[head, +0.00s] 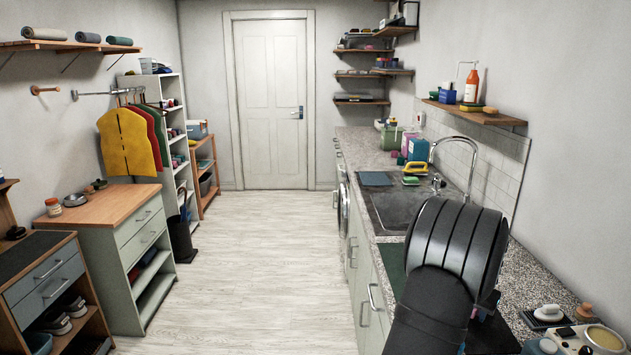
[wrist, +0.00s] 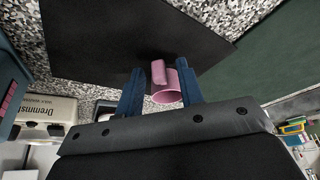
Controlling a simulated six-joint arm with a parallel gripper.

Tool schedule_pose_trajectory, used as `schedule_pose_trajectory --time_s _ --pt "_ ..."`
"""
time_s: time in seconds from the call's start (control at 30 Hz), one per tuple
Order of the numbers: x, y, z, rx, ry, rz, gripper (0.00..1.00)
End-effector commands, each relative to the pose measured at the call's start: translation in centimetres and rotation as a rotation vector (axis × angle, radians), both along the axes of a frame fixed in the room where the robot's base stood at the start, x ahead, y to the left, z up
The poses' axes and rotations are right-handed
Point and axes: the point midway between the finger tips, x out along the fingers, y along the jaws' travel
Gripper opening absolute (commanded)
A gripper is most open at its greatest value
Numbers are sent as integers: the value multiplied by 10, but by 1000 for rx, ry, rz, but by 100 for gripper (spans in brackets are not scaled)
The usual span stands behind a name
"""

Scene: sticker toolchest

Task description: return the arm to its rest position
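My gripper (wrist: 160,82) shows in the wrist view as two blue fingers spread apart. A gap shows between the left finger and the cup, and the right finger overlaps the cup's edge in the picture. I cannot tell whether they touch.
The speckled counter (head: 529,283) holds a sink (head: 399,211), a tall faucet (head: 436,160) and small items at the front right. A white lettered box (wrist: 45,117) is at the left in the wrist view. A wall shelf (head: 480,114) hangs above the counter.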

Motion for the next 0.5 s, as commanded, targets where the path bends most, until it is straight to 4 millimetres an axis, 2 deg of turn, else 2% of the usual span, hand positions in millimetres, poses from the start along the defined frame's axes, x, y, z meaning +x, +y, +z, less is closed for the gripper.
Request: schedule_pose_trajectory --time_s 0.03,0.13,0.5 --pt "2 -1 19 -9 -12 0 35" --pt "2 -1 39 -8 -10 0 35" --pt "-59 -25 78 -6 -8 -5 35"
